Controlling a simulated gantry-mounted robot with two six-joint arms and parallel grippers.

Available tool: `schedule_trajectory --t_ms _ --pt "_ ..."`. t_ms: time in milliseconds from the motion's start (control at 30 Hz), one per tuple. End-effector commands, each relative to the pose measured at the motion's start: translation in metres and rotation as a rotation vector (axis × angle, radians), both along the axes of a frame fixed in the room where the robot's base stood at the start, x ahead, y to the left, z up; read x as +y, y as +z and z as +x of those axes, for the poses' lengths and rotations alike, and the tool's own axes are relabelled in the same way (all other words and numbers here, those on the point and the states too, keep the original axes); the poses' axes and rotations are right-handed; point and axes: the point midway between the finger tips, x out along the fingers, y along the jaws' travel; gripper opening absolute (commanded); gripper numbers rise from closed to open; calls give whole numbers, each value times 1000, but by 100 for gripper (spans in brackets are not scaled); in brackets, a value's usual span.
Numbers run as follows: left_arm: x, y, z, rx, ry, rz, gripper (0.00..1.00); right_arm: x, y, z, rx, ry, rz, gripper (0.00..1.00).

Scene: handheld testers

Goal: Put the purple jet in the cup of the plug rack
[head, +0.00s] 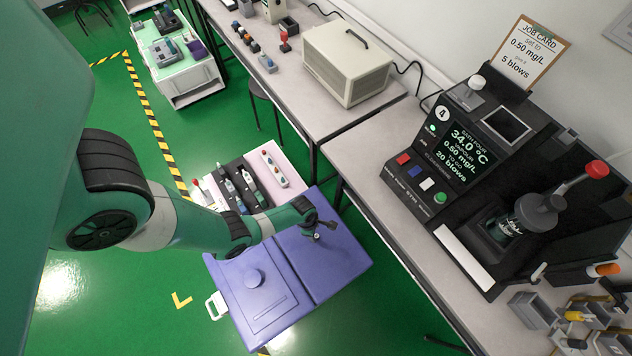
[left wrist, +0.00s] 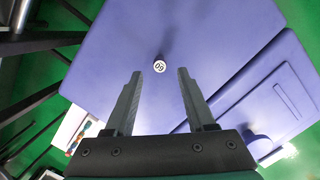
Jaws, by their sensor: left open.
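A small dark piece with a white numbered face (left wrist: 160,65) lies on the flat purple lid; its body looks dark purple, and I cannot be sure it is the purple jet. My left gripper (head: 322,229) is above the lid in the head view. In the left wrist view its two fingers (left wrist: 158,98) are apart and empty, with the piece beyond the tips, roughly between them. Grey holders with plugs (head: 575,316), apparently the plug rack, stand at the lower right of the head view; a square grey cup (head: 532,309) is at their left. My right gripper is out of view.
The purple two-panel lid (head: 340,262) has a raised round knob (head: 253,279). A pale tray of testers (head: 285,166) sits behind it. A black tester station (head: 470,150) stands on the right bench. A beige box (head: 347,65) is on the far bench.

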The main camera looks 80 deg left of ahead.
Motion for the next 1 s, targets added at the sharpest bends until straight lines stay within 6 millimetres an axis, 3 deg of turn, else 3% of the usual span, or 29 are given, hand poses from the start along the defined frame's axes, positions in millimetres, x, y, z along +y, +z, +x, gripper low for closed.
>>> schedule_trajectory --t_ms 33,100,300,433,500,833,933,1000 --pt "1 25 -2 0 1 0 55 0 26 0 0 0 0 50" --pt "2 40 -4 0 1 0 55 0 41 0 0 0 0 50" --pt "3 64 -9 0 1 -1 55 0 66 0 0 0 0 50" --pt "3 65 -9 0 0 -1 55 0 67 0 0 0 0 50" --pt "3 64 -9 0 0 -1 62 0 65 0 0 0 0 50" --pt "3 64 -9 -1 -19 2 62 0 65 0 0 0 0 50" --pt "4 64 -10 -6 -142 21 62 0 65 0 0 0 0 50" --pt "5 63 -12 -5 -319 51 62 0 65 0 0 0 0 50"
